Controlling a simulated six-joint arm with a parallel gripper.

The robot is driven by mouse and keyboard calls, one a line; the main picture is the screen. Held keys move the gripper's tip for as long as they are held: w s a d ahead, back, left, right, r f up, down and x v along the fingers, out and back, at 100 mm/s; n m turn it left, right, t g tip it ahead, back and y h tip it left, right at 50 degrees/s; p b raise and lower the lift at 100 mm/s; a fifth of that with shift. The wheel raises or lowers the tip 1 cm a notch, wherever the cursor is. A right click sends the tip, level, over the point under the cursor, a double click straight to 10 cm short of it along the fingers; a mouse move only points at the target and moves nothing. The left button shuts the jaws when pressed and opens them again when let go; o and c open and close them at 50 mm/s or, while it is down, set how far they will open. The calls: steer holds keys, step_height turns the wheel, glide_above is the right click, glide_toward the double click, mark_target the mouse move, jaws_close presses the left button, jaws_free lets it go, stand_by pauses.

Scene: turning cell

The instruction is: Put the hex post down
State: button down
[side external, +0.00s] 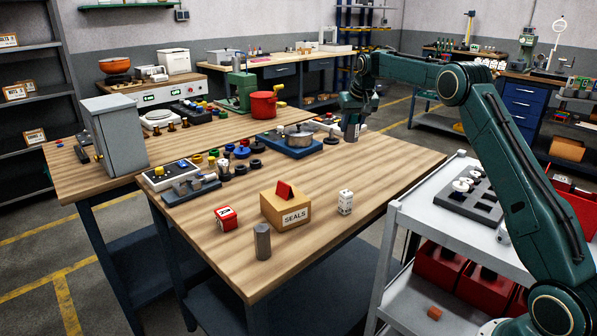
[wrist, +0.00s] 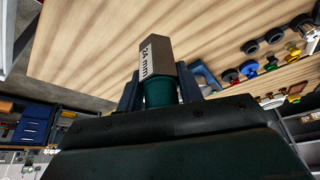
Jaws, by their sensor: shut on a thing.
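The hex post (wrist: 157,58) is grey metal with flat faces and a white "24 mm" label. In the wrist view it stands out between the two fingers of my gripper (wrist: 160,88), which is shut on it. In the side view my gripper (side external: 351,128) points down over the back right part of the wooden table (side external: 370,168). The post is hard to tell from the fingers there, and I cannot tell whether its lower end touches the table. A separate grey post (side external: 262,241) stands upright near the table's front corner.
Rings and knobs (side external: 240,150) cluster farther left. The table's right part is bare.

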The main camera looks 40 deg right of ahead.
steer(key=s+d+f+m+h, duration=0.1)
steer(key=s+d+f+m, duration=0.2)
steer(key=d+f, duration=0.6)
steer(key=shift+g, duration=0.3)
steer(key=shift+s+d+f, duration=0.1)
steer(key=shift+d+f, duration=0.2)
steer(key=shift+f, duration=0.7)
steer(key=shift+d+f, duration=0.35)
steer(key=shift+f, duration=0.6)
steer(key=shift+s+d+f, duration=0.1)
steer(key=shift+d+f, duration=0.2)
steer(key=shift+f, duration=0.7)
steer(key=shift+f, duration=0.2)
steer(key=c, duration=0.9)
jaws_free()
steer(key=shift+f, duration=0.1)
steer(key=v, duration=1.2)
steer(key=shift+a, duration=0.1)
